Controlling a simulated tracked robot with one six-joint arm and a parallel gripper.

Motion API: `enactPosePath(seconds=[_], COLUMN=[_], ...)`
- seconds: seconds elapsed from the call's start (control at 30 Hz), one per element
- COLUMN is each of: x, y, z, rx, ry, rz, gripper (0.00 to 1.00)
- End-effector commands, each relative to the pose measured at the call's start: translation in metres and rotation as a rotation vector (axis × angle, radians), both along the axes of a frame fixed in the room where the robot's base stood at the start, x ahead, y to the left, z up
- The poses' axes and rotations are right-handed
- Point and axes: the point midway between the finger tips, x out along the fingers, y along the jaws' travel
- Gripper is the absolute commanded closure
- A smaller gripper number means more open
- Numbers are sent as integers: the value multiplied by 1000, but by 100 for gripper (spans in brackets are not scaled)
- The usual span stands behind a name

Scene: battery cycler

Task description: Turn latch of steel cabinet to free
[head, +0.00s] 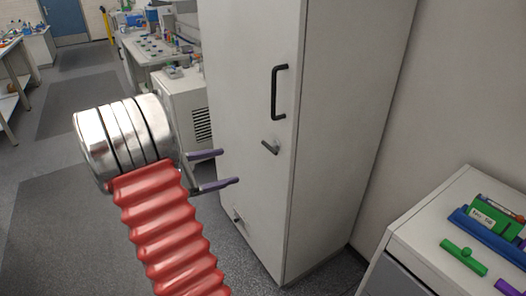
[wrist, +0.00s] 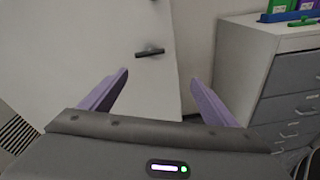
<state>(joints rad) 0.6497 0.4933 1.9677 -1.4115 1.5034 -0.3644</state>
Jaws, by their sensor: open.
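The steel cabinet (head: 250,110) is a tall pale cabinet in the middle of the head view, its door closed. Its latch (head: 270,147) is a short dark lever below a black bar handle (head: 277,92). In the wrist view the latch (wrist: 150,52) lies nearly level, above and between the fingertips. My gripper (head: 220,169) is open and empty, with two purple fingers pointing toward the door. It is to the left of the latch in the head view and apart from it. It also shows in the wrist view (wrist: 160,80).
A drawer unit (head: 440,240) stands to the right, with a blue tray (head: 490,236) and green parts on top. A second small fitting (head: 238,217) sits low on the cabinet door. Open grey floor (head: 60,215) lies to the left.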

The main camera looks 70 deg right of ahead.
Motion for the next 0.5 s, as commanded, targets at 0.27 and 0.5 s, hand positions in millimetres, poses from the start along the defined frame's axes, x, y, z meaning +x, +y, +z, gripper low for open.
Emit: enactPosePath(seconds=[0.27, 0.5], x=[-8, -8], y=[-42, -46], z=[-17, -18], rx=[-32, -36], ry=[176, 192], rz=[15, 17], gripper=[19, 19])
